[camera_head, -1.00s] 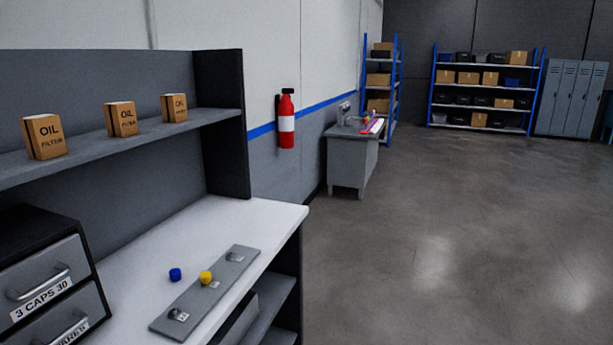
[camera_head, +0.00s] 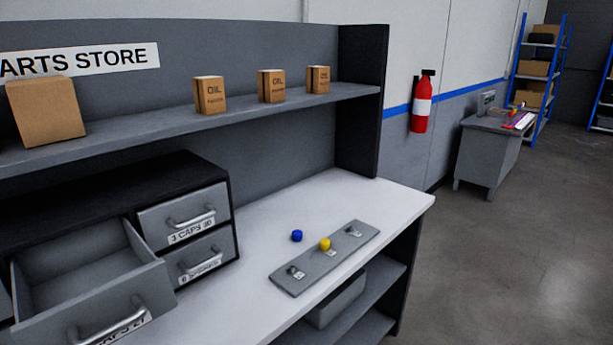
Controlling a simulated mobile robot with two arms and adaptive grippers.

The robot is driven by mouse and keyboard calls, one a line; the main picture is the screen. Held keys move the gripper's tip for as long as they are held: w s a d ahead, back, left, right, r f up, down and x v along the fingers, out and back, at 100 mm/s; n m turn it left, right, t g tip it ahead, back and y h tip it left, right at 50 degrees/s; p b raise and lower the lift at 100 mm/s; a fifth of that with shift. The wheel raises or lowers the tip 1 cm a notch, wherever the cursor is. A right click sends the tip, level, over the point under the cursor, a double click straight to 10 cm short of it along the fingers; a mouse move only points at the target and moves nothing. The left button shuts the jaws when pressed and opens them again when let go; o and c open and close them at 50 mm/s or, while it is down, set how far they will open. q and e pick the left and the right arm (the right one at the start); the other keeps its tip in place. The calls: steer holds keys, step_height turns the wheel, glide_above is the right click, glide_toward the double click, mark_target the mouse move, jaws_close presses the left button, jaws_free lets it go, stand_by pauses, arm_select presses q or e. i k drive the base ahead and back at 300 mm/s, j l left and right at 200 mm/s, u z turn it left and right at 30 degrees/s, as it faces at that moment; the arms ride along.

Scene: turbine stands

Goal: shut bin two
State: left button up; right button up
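A dark cabinet of grey drawer bins (camera_head: 120,188) stands on the white workbench at the left. One bin (camera_head: 91,295) in it is pulled open, and its visible inside looks empty. Its front has a metal handle and a label only partly readable, cut by the lower frame edge, so I cannot tell its number for sure. To its right, the bin labelled "3 CAPS 30" (camera_head: 183,215) is shut, and the bin below it (camera_head: 199,255) is shut too. Neither of my grippers shows in the view.
A grey plate (camera_head: 325,259) with several small fittings lies on the bench, with a yellow cap (camera_head: 325,243) on it and a blue cap (camera_head: 297,236) beside it. Boxes stand on the shelf (camera_head: 230,117) above. Floor (camera_head: 480,270) at the right is clear.

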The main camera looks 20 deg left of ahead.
mark_target(101, 282)
steer(key=u, duration=0.45)
steer(key=j+u, duration=0.1)
steer(key=u, duration=0.85)
steer(key=i+u, duration=0.1)
steer(key=u, duration=0.35)
